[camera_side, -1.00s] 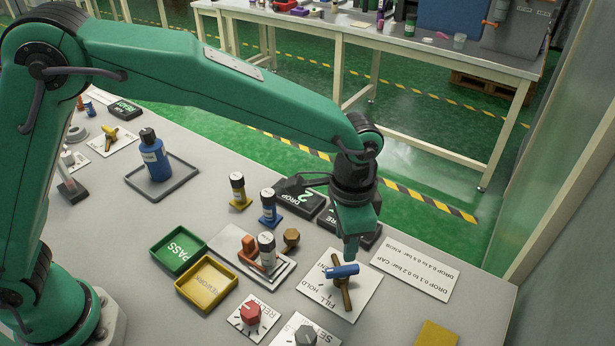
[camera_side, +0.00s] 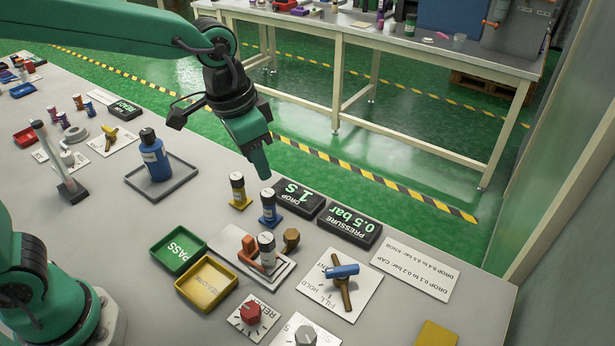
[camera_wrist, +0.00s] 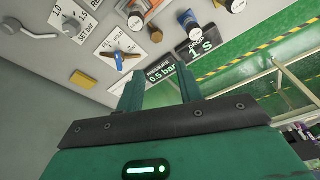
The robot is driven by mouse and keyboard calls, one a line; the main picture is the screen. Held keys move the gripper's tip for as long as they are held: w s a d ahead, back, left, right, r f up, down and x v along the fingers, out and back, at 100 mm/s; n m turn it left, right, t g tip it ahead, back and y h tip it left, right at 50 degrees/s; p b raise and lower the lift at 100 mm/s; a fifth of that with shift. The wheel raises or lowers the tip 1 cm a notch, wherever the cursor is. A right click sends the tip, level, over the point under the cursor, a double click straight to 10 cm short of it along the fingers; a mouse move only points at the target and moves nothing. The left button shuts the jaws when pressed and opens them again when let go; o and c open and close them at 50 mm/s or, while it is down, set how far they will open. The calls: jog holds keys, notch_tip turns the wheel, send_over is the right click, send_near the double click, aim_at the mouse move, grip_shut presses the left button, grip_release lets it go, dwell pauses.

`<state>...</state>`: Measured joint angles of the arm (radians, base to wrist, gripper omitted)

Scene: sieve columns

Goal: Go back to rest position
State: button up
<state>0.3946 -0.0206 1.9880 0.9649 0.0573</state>
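My gripper (camera_side: 260,168) hangs in the air above the back edge of the bench, behind the small capped columns, touching nothing. In the wrist view its two fingers (camera_wrist: 160,82) stand apart with nothing between them. The fill/hold valve with a blue handle (camera_side: 342,271) sits on its white plate to the right of my gripper; it also shows in the wrist view (camera_wrist: 118,59). The column with a white label (camera_side: 266,250) stands upright in the orange holder.
Two black displays stand at the back edge: "DROP 1 s" (camera_side: 299,198) and "PRESSURE 0.5 bar" (camera_side: 349,225). Yellow-based (camera_side: 238,190) and blue-based (camera_side: 268,207) columns are near my gripper. A green PASS tray (camera_side: 178,250), a yellow REWORK tray (camera_side: 206,283) and a blue bottle (camera_side: 154,155) lie left.

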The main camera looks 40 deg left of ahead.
jog(key=s+a+r+n+t, duration=0.1)
jog(key=s+a+n, duration=0.1)
jog(key=s+a, duration=0.4)
jog(key=s+a+r+n+t+y, duration=0.1)
jog(key=s+a+n+t, duration=0.1)
jog(key=s+a, duration=0.5)
jog(key=shift+s+a+n, duration=0.25)
jog(key=shift+a+n, duration=0.35)
jog(key=shift+a, duration=0.35)
